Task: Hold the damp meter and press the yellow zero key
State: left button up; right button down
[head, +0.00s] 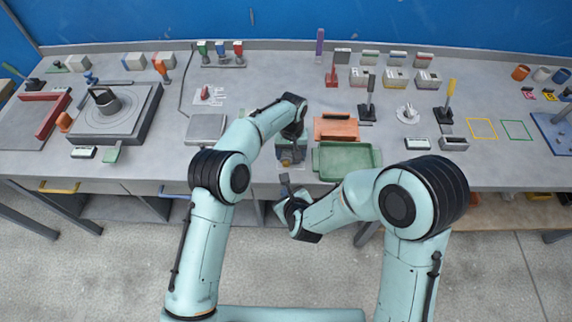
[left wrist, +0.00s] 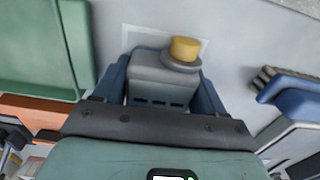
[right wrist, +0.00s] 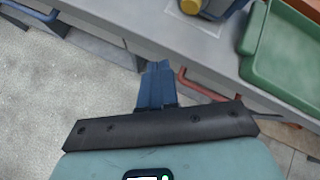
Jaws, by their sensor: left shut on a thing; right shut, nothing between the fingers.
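The damp meter (left wrist: 160,80) is a grey block with a round yellow zero key (left wrist: 185,48) on a grey collar at one end. My left gripper (left wrist: 163,95) is shut on the meter, with a blue finger on each side. In the head view my left gripper (head: 291,150) is at the bench's front edge and hides most of the meter. My right gripper (head: 286,183) is shut and empty, in front of the bench edge. In the right wrist view its blue fingertips (right wrist: 155,75) are apart from the yellow key (right wrist: 190,6) at the top.
A green tray (head: 345,172) lies right of the meter, with an orange tray (head: 336,127) behind it. A grey square plate (head: 206,127) lies to the left. A blue-handled brush (left wrist: 285,90) shows near the meter. A red rail handle (right wrist: 197,88) is below the bench edge.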

jog(key=shift+w, duration=3)
jog(key=shift+w, duration=0.1)
jog(key=shift+w, duration=0.3)
jog(key=shift+w, duration=0.5)
dwell(0.5)
jog(key=shift+s, duration=0.95)
jog(key=shift+s, duration=2.5)
